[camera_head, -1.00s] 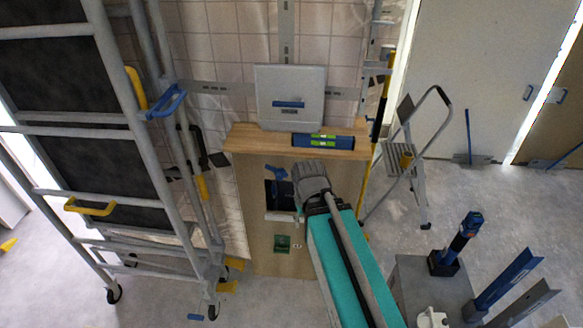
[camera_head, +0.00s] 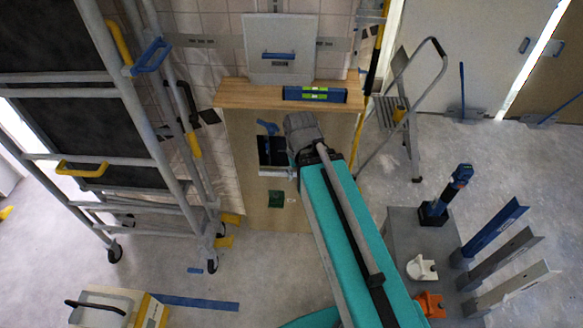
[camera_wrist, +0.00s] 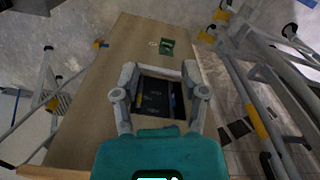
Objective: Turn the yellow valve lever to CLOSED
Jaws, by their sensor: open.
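My gripper (camera_wrist: 160,70) is open and empty in the wrist view. Its fingers frame a dark square opening (camera_wrist: 155,112) in the wooden panel (camera_wrist: 110,75). A small yellow strip (camera_wrist: 138,99) and a blue piece (camera_wrist: 172,96) show inside the opening. In the head view, my gripper (camera_head: 304,130) is beside the opening (camera_head: 272,158) and hides part of the panel (camera_head: 240,150).
A blue level (camera_head: 314,94) lies on the wooden ledge (camera_head: 245,92) above the panel. A green box (camera_head: 276,199) sits low on the panel. A scaffold (camera_head: 130,110) stands left, a stepladder (camera_head: 405,115) right. A grey bench (camera_head: 400,225) with tools stands at lower right.

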